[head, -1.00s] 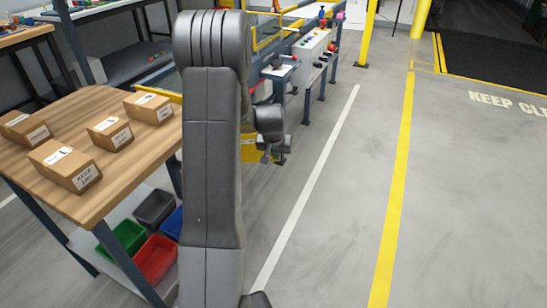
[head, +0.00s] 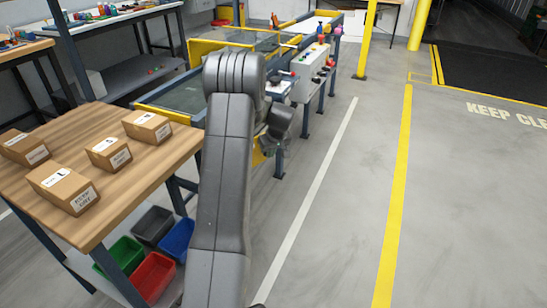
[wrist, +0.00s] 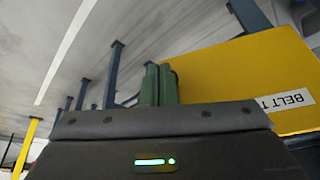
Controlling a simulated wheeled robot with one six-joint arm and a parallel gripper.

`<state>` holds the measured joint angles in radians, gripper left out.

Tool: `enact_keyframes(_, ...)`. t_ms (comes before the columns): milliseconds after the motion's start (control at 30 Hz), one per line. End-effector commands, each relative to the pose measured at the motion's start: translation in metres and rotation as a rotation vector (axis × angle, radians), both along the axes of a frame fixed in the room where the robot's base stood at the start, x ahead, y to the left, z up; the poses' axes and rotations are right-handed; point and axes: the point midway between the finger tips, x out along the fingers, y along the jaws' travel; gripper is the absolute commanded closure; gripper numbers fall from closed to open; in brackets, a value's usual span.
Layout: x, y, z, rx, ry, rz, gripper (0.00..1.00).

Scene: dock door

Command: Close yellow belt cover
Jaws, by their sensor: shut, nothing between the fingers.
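The yellow belt cover (wrist: 240,78) fills the right of the wrist view, a flat panel with a white label reading "BELT" and a cut-off character. In the head view only a small yellow patch (head: 257,157) shows behind my arm, probably the same panel. My gripper (wrist: 160,84) shows its green fingers pressed together, empty, at the panel's left edge. I cannot tell whether they touch it. In the head view my gripper (head: 270,149) is small and dark, beside the conveyor's near end. The cover's hinge is not visible.
A wooden table (head: 135,185) with several cartons stands at left, with coloured bins below. The blue-framed conveyor (head: 180,95) and a control box (head: 312,70) lie behind my arm. The floor (head: 330,230) at right is clear.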

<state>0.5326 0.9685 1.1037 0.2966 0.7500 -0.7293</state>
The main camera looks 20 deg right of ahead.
Motion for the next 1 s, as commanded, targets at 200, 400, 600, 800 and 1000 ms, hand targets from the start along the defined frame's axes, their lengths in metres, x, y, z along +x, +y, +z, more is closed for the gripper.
enact_keyframes(200,0.021,0.002,-0.001,0.001,0.0,0.126,1.0)
enact_keyframes(400,0.043,0.006,-0.001,-0.001,0.0,0.253,1.0)
enact_keyframes(600,0.057,0.011,0.0,0.0,0.0,0.346,1.0)
enact_keyframes(800,0.064,0.014,-0.001,0.0,0.001,0.392,1.0)
enact_keyframes(1000,0.067,0.015,0.0,-0.001,0.0,0.406,1.0)
